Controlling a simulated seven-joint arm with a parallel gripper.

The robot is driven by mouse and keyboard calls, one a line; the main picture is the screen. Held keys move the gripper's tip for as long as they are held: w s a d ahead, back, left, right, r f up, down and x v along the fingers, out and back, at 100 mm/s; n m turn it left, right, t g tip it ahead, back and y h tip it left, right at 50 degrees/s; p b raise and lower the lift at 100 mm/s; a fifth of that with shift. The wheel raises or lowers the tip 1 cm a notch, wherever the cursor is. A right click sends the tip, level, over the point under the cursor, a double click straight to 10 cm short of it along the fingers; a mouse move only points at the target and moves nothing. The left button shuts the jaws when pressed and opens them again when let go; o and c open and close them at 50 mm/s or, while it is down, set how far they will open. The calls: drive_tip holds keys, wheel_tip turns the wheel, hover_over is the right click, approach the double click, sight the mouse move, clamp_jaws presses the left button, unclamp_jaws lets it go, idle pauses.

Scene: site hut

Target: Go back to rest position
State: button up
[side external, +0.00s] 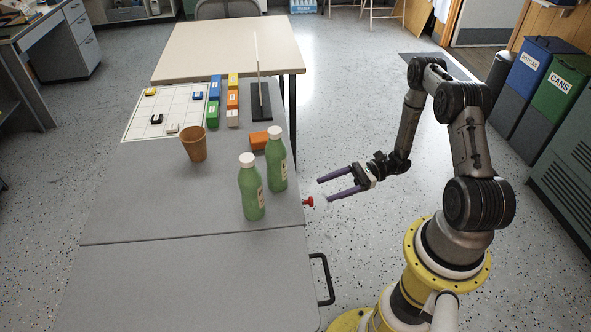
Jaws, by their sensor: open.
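My gripper (323,190) is open and empty, with two purple fingers pointing left. It hangs over the floor just past the right edge of the grey table (180,285). The arm is bent, with its elbow high and the wrist low. The fingertips are apart from the bottles and blocks on the table. A small red knob (308,201) at the table's edge shows close to the lower finger; I cannot tell whether they touch.
Two green bottles (251,190) (277,162) stand near the table's right edge. Behind them are an orange block (259,140), a brown cup (194,146), several coloured blocks (214,95), a white grid sheet (143,128) and a dark stand (258,112). Bins (533,75) stand far right.

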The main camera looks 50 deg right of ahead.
drive_tip(key=s+a+r+n+g+h, duration=0.1)
drive_tip(key=a+r+n+g+h, duration=0.2)
drive_tip(key=r, duration=0.4)
drive_tip(key=s+a+r+n+g+h, duration=0.1)
drive_tip(key=a+r+n+g, duration=0.1)
drive_tip(key=r+n+g, duration=0.3)
drive_tip(key=s+a+r+n+g+h, duration=0.1)
drive_tip(key=s+a+r+n+g, duration=0.15)
drive_tip(key=r+n, duration=0.4)
drive_tip(key=s+a+r+n+t+h, duration=0.2)
drive_tip(key=s+r+n+t+h, duration=0.5)
drive_tip(key=s+r, duration=0.4)
wheel_tip(320, 180, up, 3)
drive_tip(key=n+h, duration=0.1)
drive_tip(key=h, duration=0.1)
drive_tip(key=shift+s+r+h, duration=0.15)
drive_tip(key=shift+s+h, duration=0.15)
